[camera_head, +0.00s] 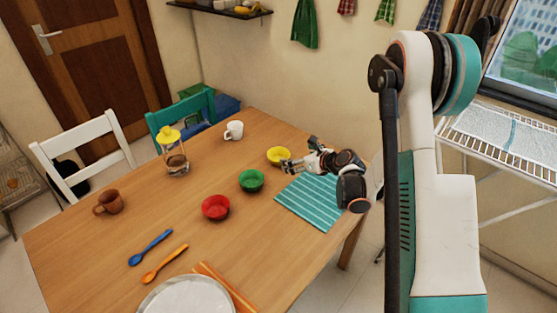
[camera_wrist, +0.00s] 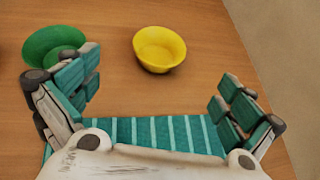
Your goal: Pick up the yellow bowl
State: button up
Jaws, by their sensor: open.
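The yellow bowl (camera_head: 279,156) stands upright on the wooden table near its right side. In the wrist view the yellow bowl (camera_wrist: 159,49) looks empty and lies ahead of my fingers, a little right of the green bowl. My gripper (camera_head: 290,165) is beside the yellow bowl, just right of and in front of it in the head view. In the wrist view my gripper (camera_wrist: 157,88) has its fingers wide apart with nothing between them. The fingers do not reach around the bowl.
A green bowl (camera_head: 251,180) and a red bowl (camera_head: 215,207) stand to the left. A striped teal placemat (camera_head: 311,207) lies below my gripper. A white mug (camera_head: 234,130), a yellow-topped lantern-like item (camera_head: 177,162) and a brown mug (camera_head: 109,203) stand farther left.

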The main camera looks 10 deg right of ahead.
jog(key=b, duration=0.2)
send_near(273, 154)
jog(key=shift+w+a+f, duration=0.2)
jog(key=shift+w+f, duration=0.05)
jog(key=shift+w, duration=0.25)
jog(key=b+x, duration=0.2)
jog(key=x, duration=0.2)
jog(key=shift+d+f+b, duration=0.1)
jog(key=shift+f+b, duration=0.1)
jog(key=shift+b, duration=0.15)
jog(key=shift+w+f, duration=0.1)
jog(key=shift+w, duration=0.2)
jog(key=c, duration=1.2)
